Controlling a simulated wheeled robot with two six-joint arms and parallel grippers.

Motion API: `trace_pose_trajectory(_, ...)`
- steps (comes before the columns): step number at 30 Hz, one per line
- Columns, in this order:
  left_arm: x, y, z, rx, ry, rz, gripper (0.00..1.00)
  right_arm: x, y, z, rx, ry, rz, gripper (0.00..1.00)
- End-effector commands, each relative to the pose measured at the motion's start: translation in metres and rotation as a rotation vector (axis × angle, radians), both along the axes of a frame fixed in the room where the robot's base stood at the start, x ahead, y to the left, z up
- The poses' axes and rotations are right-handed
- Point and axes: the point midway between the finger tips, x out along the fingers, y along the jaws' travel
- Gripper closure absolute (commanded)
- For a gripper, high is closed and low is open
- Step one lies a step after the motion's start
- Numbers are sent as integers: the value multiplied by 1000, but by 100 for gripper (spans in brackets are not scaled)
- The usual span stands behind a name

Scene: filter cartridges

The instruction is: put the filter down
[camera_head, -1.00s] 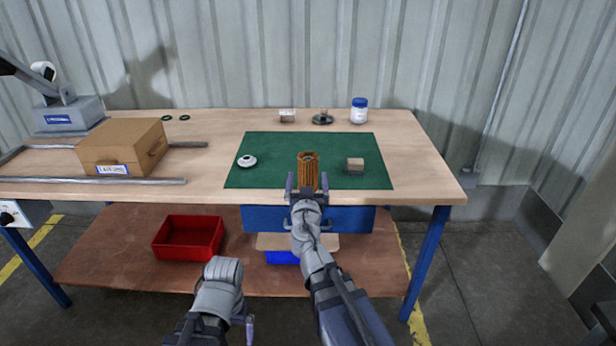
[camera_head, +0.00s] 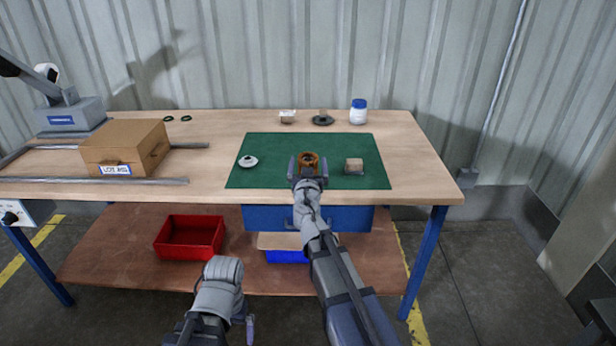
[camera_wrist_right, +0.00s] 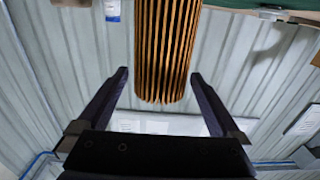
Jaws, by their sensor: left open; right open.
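The filter is an orange-brown pleated cylinder (camera_head: 309,158) on the green mat (camera_head: 270,150). In the head view my right gripper (camera_head: 307,162) hides most of it, leaving mainly its round top with a dark centre. In the right wrist view the pleated filter (camera_wrist_right: 166,45) reaches between the two spread fingers of that gripper (camera_wrist_right: 158,73), close to the right-hand finger in the picture. The gripper is open; the filter's base is out of that frame. My left gripper (camera_head: 247,325) is low in front of the bench, away from the filter.
A small block (camera_head: 354,166) stands just right of the filter, and a white round part (camera_head: 248,162) lies to its left. A cardboard box (camera_head: 122,145) is on the bench's left. A jar (camera_head: 358,111) stands behind. A red bin (camera_head: 189,238) is on the lower shelf.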

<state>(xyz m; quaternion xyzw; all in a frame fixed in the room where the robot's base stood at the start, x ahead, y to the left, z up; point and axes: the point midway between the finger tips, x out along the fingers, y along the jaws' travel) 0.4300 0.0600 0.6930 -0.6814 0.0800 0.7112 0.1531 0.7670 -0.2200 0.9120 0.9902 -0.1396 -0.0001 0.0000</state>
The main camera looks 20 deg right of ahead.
Motion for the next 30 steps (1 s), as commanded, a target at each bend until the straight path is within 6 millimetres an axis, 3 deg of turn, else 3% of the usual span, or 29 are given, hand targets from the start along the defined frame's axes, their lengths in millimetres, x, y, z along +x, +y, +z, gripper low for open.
trace_pose_trajectory(3, 0, 0, 1, 0, 0, 0, 0, 16, -4, 1, 0, 0, 0, 0)
trace_pose_trajectory(10, 0, 0, 1, 0, 0, 0, 0, 15, -4, 1, 0, 0, 0, 0)
trace_pose_trajectory(30, 0, 0, 1, 0, 0, 0, 0, 15, -4, 1, 0, 0, 0, 75)
